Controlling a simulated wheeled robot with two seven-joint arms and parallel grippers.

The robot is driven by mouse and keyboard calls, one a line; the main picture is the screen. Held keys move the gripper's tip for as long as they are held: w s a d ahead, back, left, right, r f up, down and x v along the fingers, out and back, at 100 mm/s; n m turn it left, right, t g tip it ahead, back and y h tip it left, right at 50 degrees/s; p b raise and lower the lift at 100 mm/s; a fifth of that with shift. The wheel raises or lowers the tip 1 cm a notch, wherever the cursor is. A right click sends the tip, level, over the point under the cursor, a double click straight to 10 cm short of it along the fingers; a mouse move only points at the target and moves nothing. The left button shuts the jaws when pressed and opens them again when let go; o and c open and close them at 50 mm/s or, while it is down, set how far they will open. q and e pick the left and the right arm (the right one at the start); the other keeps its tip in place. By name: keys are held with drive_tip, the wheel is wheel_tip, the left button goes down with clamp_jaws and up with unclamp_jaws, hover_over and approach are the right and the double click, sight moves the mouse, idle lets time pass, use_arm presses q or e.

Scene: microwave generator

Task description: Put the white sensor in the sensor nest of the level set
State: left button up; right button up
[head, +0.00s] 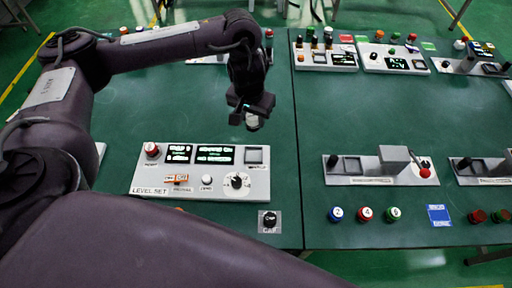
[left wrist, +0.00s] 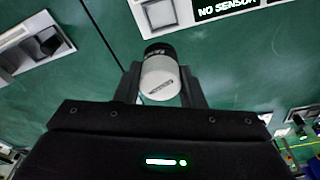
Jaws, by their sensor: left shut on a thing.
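My left gripper (head: 252,116) is shut on the white sensor (head: 252,122), holding it above the green table, beyond the level set. In the left wrist view the white sensor (left wrist: 160,77), a short cylinder with a black end, sits between the fingers of the left gripper (left wrist: 160,90). The level set (head: 143,178) is a light grey panel with two lit displays, a red button and a dial. Its sensor nest (head: 254,156), a square frame at the upper right, looks empty. The left wrist view shows the nest (left wrist: 160,13) beside a display reading "NO SENSOR". My right gripper is out of view.
A small plate with a black knob (head: 270,221) lies before the level set. Another grey panel (head: 340,179) with a box and a red-ended lever stands to the right. Several numbered buttons (head: 365,214) and a blue card (head: 439,215) lie nearer. More panels (head: 312,67) line the back.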

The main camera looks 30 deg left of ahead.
use_arm(q)
wheel_tip(320, 180, down, 6)
drive_tip(key=b, duration=0.5)
hover_over(255, 154)
drive_tip(key=f, duration=0.6)
drive_tip(key=shift+s, duration=0.35)
drive_tip(key=shift+f, duration=0.15)
wheel_tip(255, 154, down, 3)
drive_tip(key=shift+f, duration=0.6)
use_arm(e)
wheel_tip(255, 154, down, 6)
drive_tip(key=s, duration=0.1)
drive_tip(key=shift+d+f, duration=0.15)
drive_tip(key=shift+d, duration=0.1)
